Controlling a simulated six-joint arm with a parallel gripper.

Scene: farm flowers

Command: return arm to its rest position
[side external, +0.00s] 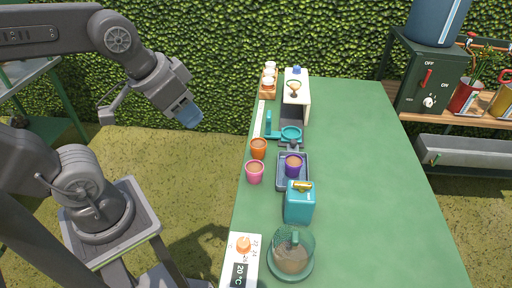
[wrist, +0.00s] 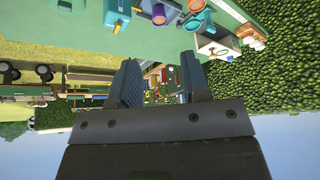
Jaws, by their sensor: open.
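My gripper (side external: 188,115) hangs in the air left of the green table (side external: 370,190) in the side external view, above the grass and level with the table's far part. It touches nothing. In the wrist view my gripper (wrist: 160,80) shows two blue-grey fingers standing apart with nothing between them. The wrist view appears upside down, with sky at the bottom and the table at the top edge.
On the table stand orange (side external: 258,149), pink (side external: 254,172) and purple (side external: 293,166) pots, a teal box (side external: 299,203), a glass-domed container (side external: 291,255) and a white-topped stand (side external: 297,86). A hedge (side external: 230,50) rises behind. Free air surrounds my gripper.

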